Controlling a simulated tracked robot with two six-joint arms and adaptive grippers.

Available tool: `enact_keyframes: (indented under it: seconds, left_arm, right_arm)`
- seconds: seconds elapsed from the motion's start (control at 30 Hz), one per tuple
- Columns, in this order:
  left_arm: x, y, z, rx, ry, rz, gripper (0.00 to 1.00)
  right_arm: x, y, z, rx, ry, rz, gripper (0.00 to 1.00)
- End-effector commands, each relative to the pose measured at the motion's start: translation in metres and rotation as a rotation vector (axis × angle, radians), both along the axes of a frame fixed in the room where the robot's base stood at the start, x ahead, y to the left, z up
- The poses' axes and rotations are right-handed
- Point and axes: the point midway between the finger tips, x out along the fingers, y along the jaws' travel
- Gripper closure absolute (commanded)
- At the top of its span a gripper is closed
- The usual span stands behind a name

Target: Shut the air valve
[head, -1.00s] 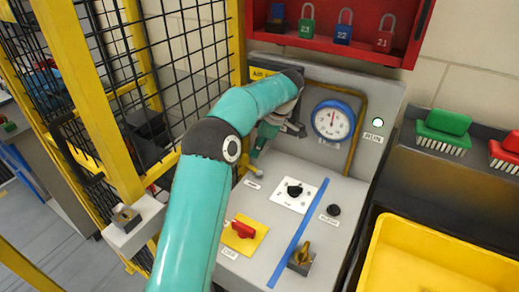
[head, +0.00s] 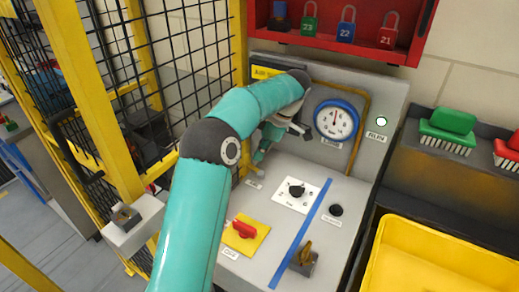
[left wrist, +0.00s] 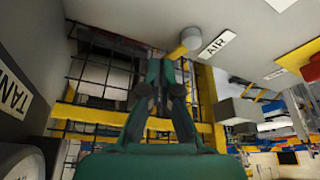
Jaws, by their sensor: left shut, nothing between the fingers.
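The air valve's pale knob (head: 257,171) sits low at the left end of the grey panel, beside its small label. My left gripper (head: 260,157) is shut and empty, just above the knob in the head view. In the left wrist view its fingers (left wrist: 160,68) meet beside the knob, with a small gap seen between them. My arm hides part of the panel around the valve, and I cannot tell the handle's setting. My right gripper is not in view.
A yellow mesh fence (head: 190,60) stands close on the left. The panel (head: 290,215) carries a blue-rimmed gauge (head: 336,120), a black dial (head: 297,190), a red switch (head: 243,229) and a brass-coloured key switch (head: 303,255). A yellow bin (head: 440,265) is at lower right.

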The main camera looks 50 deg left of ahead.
Motion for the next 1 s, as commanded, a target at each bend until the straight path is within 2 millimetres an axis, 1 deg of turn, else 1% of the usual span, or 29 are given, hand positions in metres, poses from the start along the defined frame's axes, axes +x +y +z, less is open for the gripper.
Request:
enact_keyframes:
  seconds: [0.17, 0.27, 0.4, 0.6, 0.8, 1.0]
  left_arm:
    - [0.001, 0.0, 0.011, 0.001, -0.003, 0.0, 1.0]
    - [0.001, 0.0, 0.025, 0.001, -0.005, 0.0, 1.0]
    - [0.001, 0.0, 0.051, 0.001, -0.006, 0.0, 1.0]
    - [0.001, 0.0, 0.078, 0.001, -0.002, 0.0, 1.0]
    - [0.0, 0.0, 0.093, 0.002, -0.001, 0.0, 1.0]
    - [0.0, 0.0, 0.098, 0.0, 0.001, 0.0, 1.0]
  right_arm:
    - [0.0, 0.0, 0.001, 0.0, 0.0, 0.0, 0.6]
    - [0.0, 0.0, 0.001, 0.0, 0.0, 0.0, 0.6]
    - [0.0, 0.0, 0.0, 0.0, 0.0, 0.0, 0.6]
    - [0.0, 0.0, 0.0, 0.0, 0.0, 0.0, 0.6]
    - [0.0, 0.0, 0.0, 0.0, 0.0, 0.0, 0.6]
    - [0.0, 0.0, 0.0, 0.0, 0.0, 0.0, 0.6]
